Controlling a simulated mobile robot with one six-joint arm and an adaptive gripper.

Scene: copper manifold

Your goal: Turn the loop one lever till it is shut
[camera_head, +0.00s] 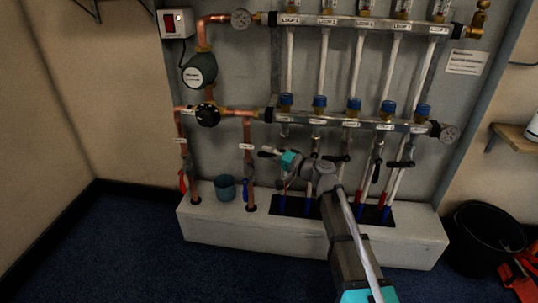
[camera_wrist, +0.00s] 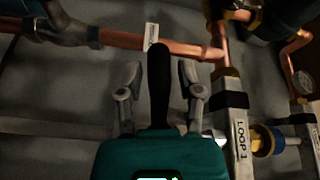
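The loop one lever is a black handle that stands between my gripper's fingers in the wrist view (camera_wrist: 159,85). My gripper (camera_wrist: 160,92) is open, with one finger on each side of the lever and a visible gap on both sides. In the head view my gripper (camera_head: 270,151) is below the left end of the lower manifold bar, and a dark handle end shows by its fingertips. The gripper hides most of the loop one valve there. A "LOOP 1" label (camera_wrist: 241,140) shows on the metal bar to the right in the wrist view.
A copper pipe (camera_head: 248,160) with a blue handle (camera_head: 246,188) is left of my gripper. A teal cup (camera_head: 225,188) stands on the white plinth (camera_head: 255,232).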

